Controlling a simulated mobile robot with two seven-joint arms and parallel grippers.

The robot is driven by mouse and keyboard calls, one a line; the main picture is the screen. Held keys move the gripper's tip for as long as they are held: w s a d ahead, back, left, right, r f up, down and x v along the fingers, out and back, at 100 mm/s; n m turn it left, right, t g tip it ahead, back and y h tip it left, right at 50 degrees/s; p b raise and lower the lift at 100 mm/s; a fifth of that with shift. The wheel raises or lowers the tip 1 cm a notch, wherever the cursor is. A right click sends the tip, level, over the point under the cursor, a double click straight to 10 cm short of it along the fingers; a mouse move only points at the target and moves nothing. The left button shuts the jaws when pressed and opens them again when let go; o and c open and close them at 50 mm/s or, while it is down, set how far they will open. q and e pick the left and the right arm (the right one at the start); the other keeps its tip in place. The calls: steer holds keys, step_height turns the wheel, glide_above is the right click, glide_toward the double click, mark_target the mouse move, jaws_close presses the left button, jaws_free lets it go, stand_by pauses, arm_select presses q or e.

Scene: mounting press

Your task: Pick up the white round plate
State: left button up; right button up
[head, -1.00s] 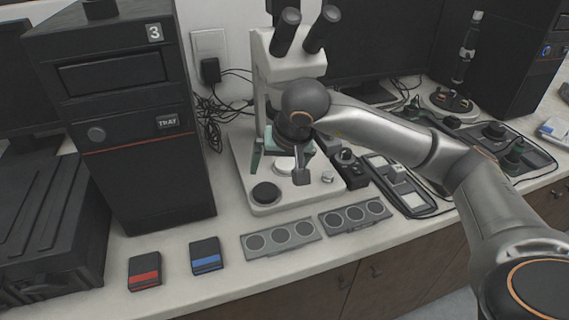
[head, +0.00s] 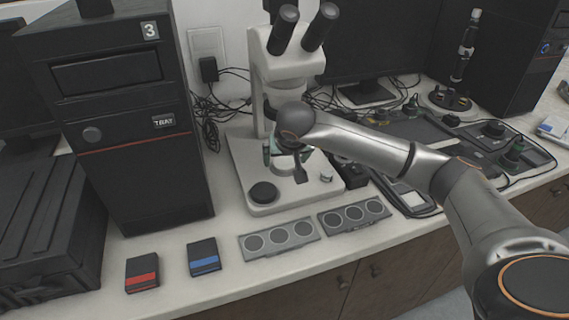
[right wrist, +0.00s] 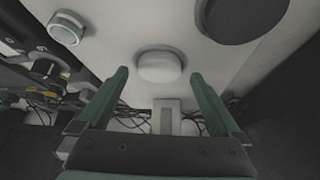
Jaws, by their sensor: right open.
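The white round plate (right wrist: 160,66) sits in a round recess in the pale base of the microscope (head: 315,193). In the head view it is largely hidden behind my right gripper (head: 285,163). In the right wrist view my right gripper (right wrist: 159,78) is open and empty. Its two green fingers point toward the base, with the plate between and slightly beyond their tips. I see no contact with the plate. My left gripper is not in view.
A black disc (head: 263,193) and a silver knob (head: 326,177) are on the base near the plate. The microscope eyepieces (head: 301,28) rise behind my wrist. Grey three-disc holders (head: 279,240) lie in front. A black tower (head: 130,120) stands left.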

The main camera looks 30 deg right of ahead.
steer(key=shift+x, duration=0.75)
steer(key=shift+c, duration=0.4)
steer(key=shift+r, duration=0.1)
steer(key=c, duration=1.2)
